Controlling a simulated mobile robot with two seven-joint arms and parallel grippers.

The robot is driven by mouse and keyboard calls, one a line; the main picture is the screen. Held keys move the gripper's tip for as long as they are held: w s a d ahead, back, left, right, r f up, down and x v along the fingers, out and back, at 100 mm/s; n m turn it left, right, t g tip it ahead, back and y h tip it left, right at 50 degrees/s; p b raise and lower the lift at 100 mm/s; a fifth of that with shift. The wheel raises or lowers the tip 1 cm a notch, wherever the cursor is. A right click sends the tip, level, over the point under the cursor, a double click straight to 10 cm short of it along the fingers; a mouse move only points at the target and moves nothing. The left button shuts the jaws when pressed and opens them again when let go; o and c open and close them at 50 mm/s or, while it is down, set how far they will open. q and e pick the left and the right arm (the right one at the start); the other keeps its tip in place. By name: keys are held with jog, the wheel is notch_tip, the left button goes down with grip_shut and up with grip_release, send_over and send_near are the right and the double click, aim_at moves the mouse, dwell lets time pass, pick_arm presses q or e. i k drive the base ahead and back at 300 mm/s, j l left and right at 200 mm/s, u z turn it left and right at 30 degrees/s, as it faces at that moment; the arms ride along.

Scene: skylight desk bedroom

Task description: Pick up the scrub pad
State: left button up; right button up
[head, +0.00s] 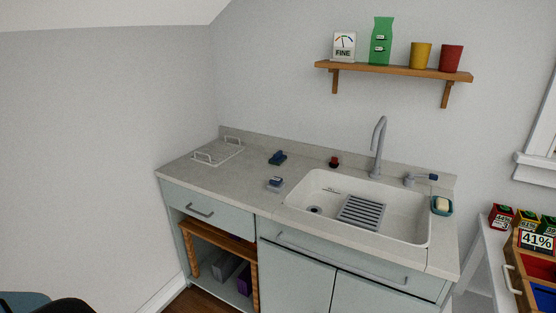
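I cannot tell for sure which small thing is the scrub pad. A small dark blue block on a pale grey base (275,183) sits on the counter left of the sink. A dark blue and teal item (277,158) lies behind it, nearer the wall. A teal dish (442,205) at the sink's right rim holds a pale yellow block (442,203). A small red-topped dark item (334,162) stands behind the sink. Neither gripper is in view.
The white sink (300,198) holds a grey slatted rack (361,212); a tall faucet (378,145) rises behind it. A shelf (395,70) hangs above. The counter's front left (205,178) is clear.

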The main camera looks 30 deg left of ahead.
aim_at(278, 158)
jog(key=i+j, duration=0.2)
jog(key=j, duration=0.15)
jog(key=i+j, duration=0.45)
jog(key=j, duration=0.25)
jog(key=i+j+z, duration=0.1)
jog(key=i+j, duration=0.35)
jog(key=j, duration=0.25)
